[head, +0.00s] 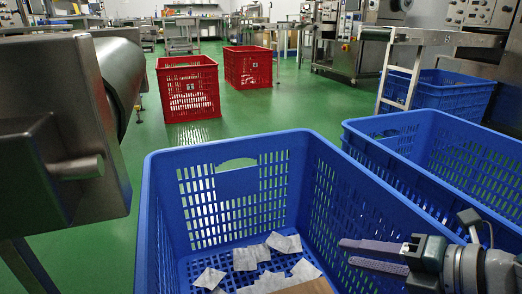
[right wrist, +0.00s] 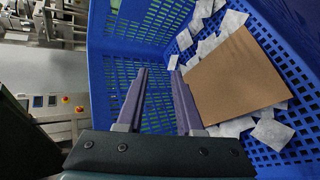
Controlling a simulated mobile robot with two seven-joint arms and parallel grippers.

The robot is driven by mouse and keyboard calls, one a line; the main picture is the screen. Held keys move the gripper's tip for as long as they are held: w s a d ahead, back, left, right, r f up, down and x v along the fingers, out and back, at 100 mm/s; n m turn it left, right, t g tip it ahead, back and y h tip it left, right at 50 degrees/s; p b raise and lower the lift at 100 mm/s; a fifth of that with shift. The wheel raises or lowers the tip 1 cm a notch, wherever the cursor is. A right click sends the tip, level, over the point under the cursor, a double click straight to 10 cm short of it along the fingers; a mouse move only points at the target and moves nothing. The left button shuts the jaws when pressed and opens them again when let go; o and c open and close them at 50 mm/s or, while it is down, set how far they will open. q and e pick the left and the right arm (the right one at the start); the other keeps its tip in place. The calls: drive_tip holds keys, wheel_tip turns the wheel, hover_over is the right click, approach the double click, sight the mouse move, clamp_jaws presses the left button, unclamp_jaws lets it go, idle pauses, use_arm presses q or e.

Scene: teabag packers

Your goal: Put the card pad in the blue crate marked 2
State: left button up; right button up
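A flat brown card pad (right wrist: 238,80) lies in the blue crate (head: 165,200), on top of several white teabags (head: 252,256). In the head view only an edge of the pad (head: 308,287) shows, at the bottom. My right gripper (head: 345,253) is over the crate's right side; in the right wrist view (right wrist: 160,72) its fingers are apart with nothing between them. The pad is to the right of the fingers there and looks clear of them. No number is readable on the crate. My left gripper is not in view.
A second blue crate (head: 440,150) stands close on the right, another (head: 437,93) behind it. Two red crates (head: 188,88) (head: 248,66) stand on the green floor ahead. Grey metal machinery (head: 60,130) fills the left side. The floor between is clear.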

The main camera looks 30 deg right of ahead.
drive_tip(key=s+a+r+m+g+h, duration=0.1)
drive_tip(key=s+a+r+m+g, duration=0.1)
drive_tip(key=s+a+m+g, duration=0.2)
drive_tip(key=s+a+r+m+g+h, duration=0.1)
drive_tip(key=s+a+r+m+g, duration=0.2)
drive_tip(key=m, duration=1.3)
drive_tip(key=s+a+g, duration=0.1)
drive_tip(key=s+a, duration=0.2)
drive_tip(key=a, duration=0.3)
drive_tip(key=shift+s+a+m, duration=0.25)
drive_tip(key=shift+a+m, duration=0.05)
drive_tip(key=shift+a, duration=0.05)
